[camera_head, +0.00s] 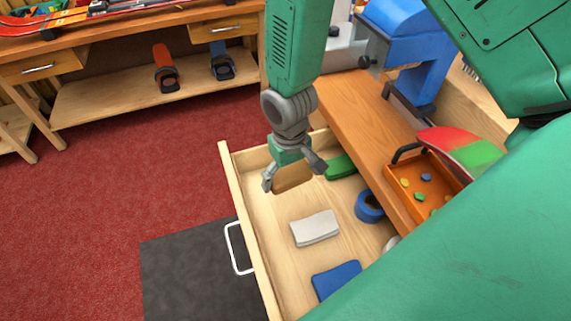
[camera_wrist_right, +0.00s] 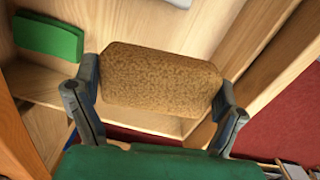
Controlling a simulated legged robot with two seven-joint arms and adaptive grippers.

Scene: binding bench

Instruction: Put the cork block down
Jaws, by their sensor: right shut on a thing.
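The brown cork block (camera_head: 293,177) is in my right gripper (camera_head: 295,179) in the head view, over the far end of an open wooden drawer (camera_head: 236,167). In the right wrist view the speckled cork block (camera_wrist_right: 160,78) spans the space between both fingers of my right gripper (camera_wrist_right: 155,100), which is shut on its two ends. Whether the block touches the drawer floor I cannot tell. My left gripper is not in view.
The drawer also holds a green block (camera_head: 341,167), a blue tape roll (camera_head: 369,206), a white block (camera_head: 315,228) and a blue block (camera_head: 336,280). An orange tray (camera_head: 428,177) stands on the bench (camera_head: 362,117). Bare drawer floor lies left of the white block.

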